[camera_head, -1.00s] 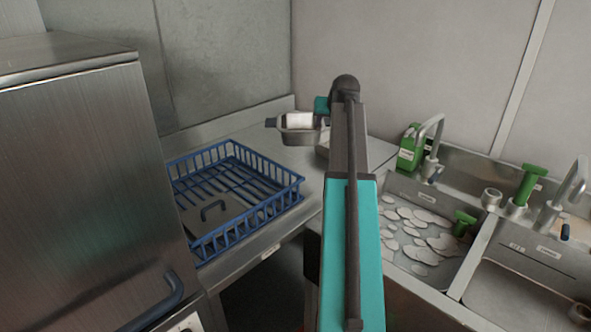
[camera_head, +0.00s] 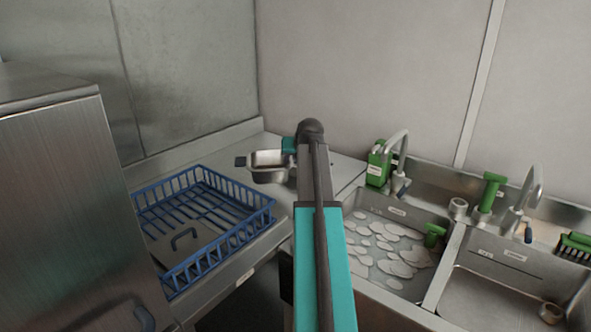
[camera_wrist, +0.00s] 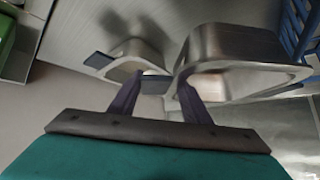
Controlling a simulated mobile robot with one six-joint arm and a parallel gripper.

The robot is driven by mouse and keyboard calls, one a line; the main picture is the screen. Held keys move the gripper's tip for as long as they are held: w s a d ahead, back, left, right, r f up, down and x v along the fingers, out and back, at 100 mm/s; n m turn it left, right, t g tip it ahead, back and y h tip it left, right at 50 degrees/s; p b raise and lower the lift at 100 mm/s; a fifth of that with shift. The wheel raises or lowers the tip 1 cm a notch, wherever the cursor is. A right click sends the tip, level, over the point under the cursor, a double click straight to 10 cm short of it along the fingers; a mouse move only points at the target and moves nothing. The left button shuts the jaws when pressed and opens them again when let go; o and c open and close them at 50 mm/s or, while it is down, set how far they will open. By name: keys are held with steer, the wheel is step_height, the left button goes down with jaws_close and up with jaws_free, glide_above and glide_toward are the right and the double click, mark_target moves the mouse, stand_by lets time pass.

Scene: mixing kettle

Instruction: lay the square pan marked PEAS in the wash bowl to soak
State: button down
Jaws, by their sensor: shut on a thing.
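A steel square pan (camera_head: 268,172) with a dark tab is at the back of the counter, left of my arm. It also shows in the wrist view (camera_wrist: 228,62). My gripper (camera_wrist: 160,84) is shut on a dark tab at this pan's edge. In the head view my arm hides the fingertips. I cannot tell whether the pan touches the counter. A second steel pan (camera_wrist: 135,62) is beside it, mostly hidden behind my arm in the head view. No PEAS mark is legible on either. The wash bowl (camera_head: 352,208) is the left sink, with pale foam patches on its water.
A blue rack (camera_head: 262,218) stands on the counter at left. A steel cabinet (camera_head: 60,190) rises at far left. Taps (camera_head: 400,160), a green bottle (camera_head: 377,168) and a green-handled tool (camera_head: 490,190) stand behind the sinks.

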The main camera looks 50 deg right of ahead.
steer(key=shift+f, duration=0.15)
steer(key=shift+f, duration=1.8)
steer(key=shift+f, duration=0.5)
steer(key=c, duration=1)
jaws_free()
steer(key=v, duration=1.2)
steer(key=shift+r+b, duration=0.3)
steer(key=shift+r, duration=0.2)
steer(key=shift+s, duration=0.15)
